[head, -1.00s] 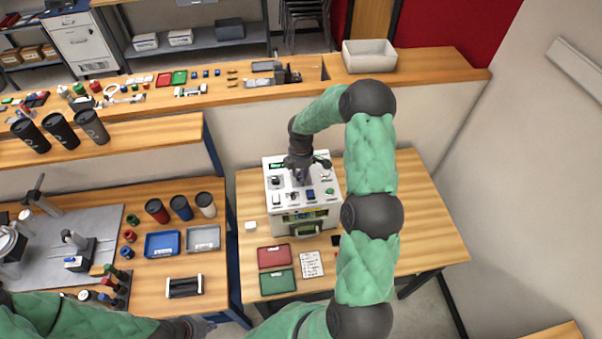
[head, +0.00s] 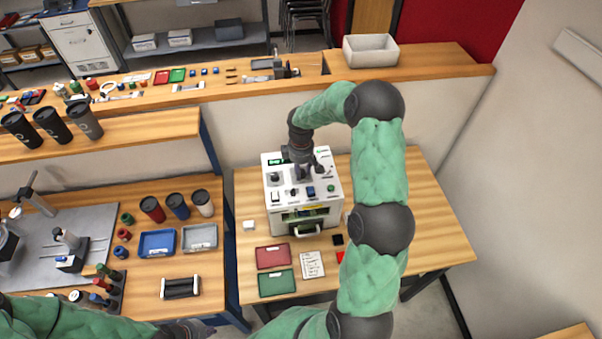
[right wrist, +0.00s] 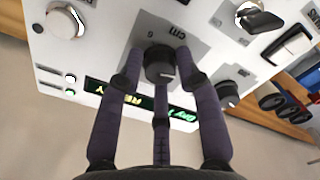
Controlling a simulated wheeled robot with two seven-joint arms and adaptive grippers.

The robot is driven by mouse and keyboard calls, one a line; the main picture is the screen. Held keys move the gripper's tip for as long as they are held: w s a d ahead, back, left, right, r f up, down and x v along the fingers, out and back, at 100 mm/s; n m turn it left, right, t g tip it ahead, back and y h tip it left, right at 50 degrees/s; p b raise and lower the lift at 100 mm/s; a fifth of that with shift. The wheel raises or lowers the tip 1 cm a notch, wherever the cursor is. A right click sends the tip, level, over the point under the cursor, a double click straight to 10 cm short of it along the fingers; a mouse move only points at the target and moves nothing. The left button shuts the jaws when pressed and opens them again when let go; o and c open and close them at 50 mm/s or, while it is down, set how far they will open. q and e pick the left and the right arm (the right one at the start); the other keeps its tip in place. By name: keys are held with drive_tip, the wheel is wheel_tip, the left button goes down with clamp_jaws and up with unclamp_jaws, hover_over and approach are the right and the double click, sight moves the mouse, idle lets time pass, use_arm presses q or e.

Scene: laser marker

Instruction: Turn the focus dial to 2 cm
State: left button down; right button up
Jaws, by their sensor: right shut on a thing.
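The white laser marker (head: 318,217) stands on the right-hand wooden table, with controls on its top panel. The focus dial (right wrist: 159,66) is a dark round knob, with "cm" printed beside it in the right wrist view. My right gripper (right wrist: 160,68) is over the panel, its fingers shut on the dial from both sides. The dial's pointer and exact setting cannot be read. A lit green display (right wrist: 110,92) reads "READY" next to the dial; the fingers partly cover it. My left gripper (head: 198,329) is low at the bottom edge of the head view; its fingers are unclear.
Other knobs (right wrist: 64,22) and switches (right wrist: 293,47) sit close around the dial. A red tray (head: 273,257), a green tray (head: 277,283) and a paper sheet (head: 312,264) lie before the machine. The table's right side is clear.

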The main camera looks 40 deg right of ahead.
drive_tip(key=m+b, duration=0.3)
drive_tip(key=m, duration=0.3)
drive_tip(key=shift+f+b, duration=0.15)
drive_tip(key=shift+b, duration=0.15)
drive_tip(key=m+b, duration=0.2)
drive_tip(key=m, duration=0.3)
drive_tip(key=shift+m, duration=0.5)
drive_tip(key=o, duration=1.2)
drive_tip(key=shift+c, duration=0.2)
drive_tip(key=shift+r, duration=0.25)
wheel_tip(320, 180, up, 12)
drive_tip(key=shift+f, duration=0.15)
